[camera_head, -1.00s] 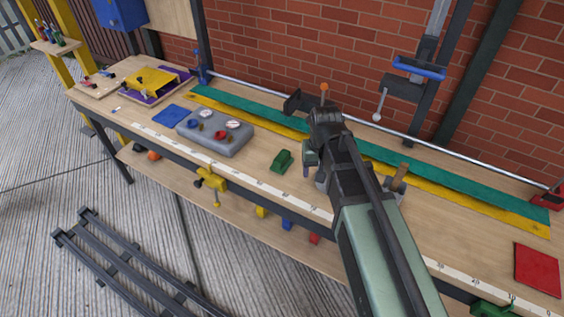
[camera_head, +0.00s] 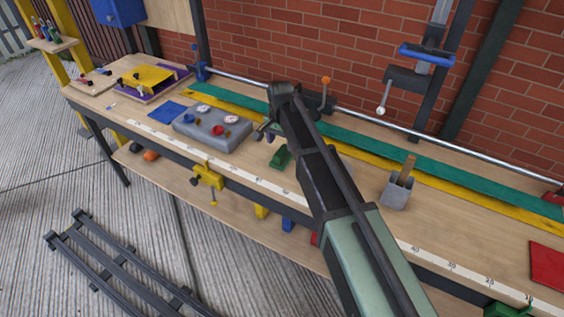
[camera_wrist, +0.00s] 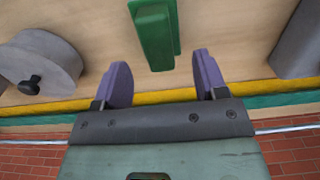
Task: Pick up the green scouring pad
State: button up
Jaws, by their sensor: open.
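The green scouring pad (camera_head: 281,156) lies on the workbench, right of the grey control box; it looks like a small green block with a raised upper part. My arm passes close to its right side in the head view. In the wrist view the green scouring pad (camera_wrist: 153,32) is at the top centre, beyond my fingertips and roughly in line with the gap between them. My gripper (camera_wrist: 162,75) is open, with two purple fingers apart and nothing between them. In the head view my gripper (camera_head: 267,133) is small and partly hidden, just behind the pad.
The grey control box (camera_head: 212,128) is left of the pad. A grey round piece with a black knob (camera_wrist: 40,62) is on the other side. A grey holder (camera_head: 397,190) with a wooden handle stands right of my arm. Yellow and green strips and a rail run along the back.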

aim_at(282, 151)
notch_tip(282, 151, down, 5)
jog(key=b, duration=0.4)
jog(key=shift+d+f+b, duration=0.1)
jog(key=shift+b, duration=0.2)
jog(key=shift+r, duration=0.2)
jog(key=shift+c, duration=0.2)
jog(key=c, duration=1)
notch_tip(282, 151, up, 20)
jog(key=p, duration=2)
jog(key=shift+r+p, duration=0.1)
jog(key=shift+p, duration=0.2)
jog(key=shift+c, duration=0.2)
